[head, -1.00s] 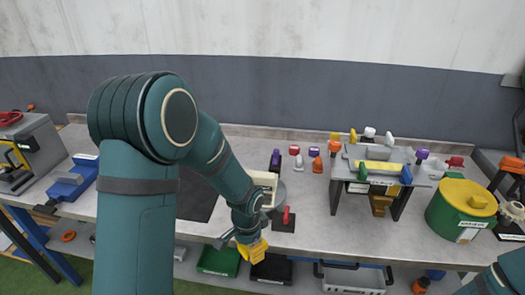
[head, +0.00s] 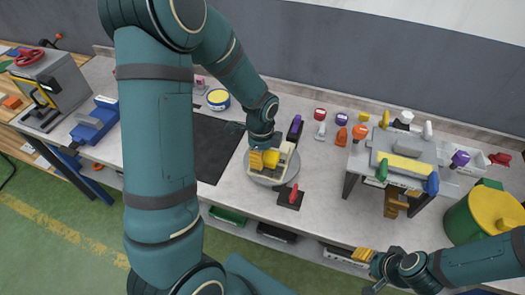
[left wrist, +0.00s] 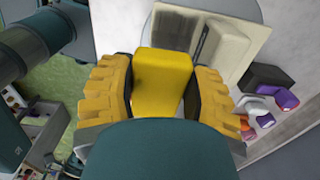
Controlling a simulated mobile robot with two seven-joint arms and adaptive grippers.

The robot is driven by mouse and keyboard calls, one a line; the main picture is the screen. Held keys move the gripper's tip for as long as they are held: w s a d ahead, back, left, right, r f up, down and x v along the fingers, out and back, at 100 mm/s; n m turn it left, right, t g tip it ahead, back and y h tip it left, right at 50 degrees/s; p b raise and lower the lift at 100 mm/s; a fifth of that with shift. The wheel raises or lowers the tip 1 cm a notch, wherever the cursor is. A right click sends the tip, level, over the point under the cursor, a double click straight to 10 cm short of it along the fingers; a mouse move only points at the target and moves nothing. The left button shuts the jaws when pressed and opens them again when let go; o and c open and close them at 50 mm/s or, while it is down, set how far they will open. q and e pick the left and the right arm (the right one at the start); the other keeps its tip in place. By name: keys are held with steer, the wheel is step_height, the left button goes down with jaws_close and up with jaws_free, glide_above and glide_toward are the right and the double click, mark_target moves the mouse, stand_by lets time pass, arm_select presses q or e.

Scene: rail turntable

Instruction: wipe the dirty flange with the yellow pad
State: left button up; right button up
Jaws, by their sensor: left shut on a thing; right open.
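My left gripper (head: 266,158) is shut on the yellow pad (left wrist: 162,82), which sits between its two yellow fingers in the left wrist view. It holds the pad at the cream rail part (head: 286,162) on the round grey turntable (head: 262,180). The cream part, with its flange, also shows just beyond the pad in the left wrist view (left wrist: 228,48); a brownish-grey area (left wrist: 178,30) lies on it. I cannot tell whether the pad touches it. My right gripper (head: 368,258) is open and empty near the front edge of the bench.
A red lever on a dark base (head: 291,195) stands close to the turntable's right. A dark mat (head: 208,145) lies to its left. Several coloured knobs and a grey stand (head: 400,150) are to the right, with a green bin with yellow lid (head: 492,212) beyond. A blue vice (head: 95,122) stands left.

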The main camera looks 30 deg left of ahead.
mark_target(267, 174)
arm_select(q)
steer(key=shift+w+f+b, duration=0.1)
steer(key=shift+f+b, duration=2.1)
steer(key=shift+f, duration=0.9)
steer(key=shift+f+b, duration=0.4)
steer(key=shift+f, duration=0.1)
steer(key=shift+d, duration=0.1)
steer(key=shift+w+d+r, duration=0.15)
steer(key=shift+w+d, duration=0.05)
steer(key=shift+d, duration=0.7)
steer(key=shift+w+d+b, duration=0.25)
steer(key=shift+d+b, duration=0.05)
steer(key=shift+d, duration=0.7)
steer(key=shift+a, duration=0.1)
steer(key=shift+s+a+f, duration=0.15)
steer(key=shift+a, duration=0.3)
steer(key=shift+s+a+f, duration=0.1)
steer(key=shift+s+a, duration=0.05)
steer(key=shift+a, duration=0.3)
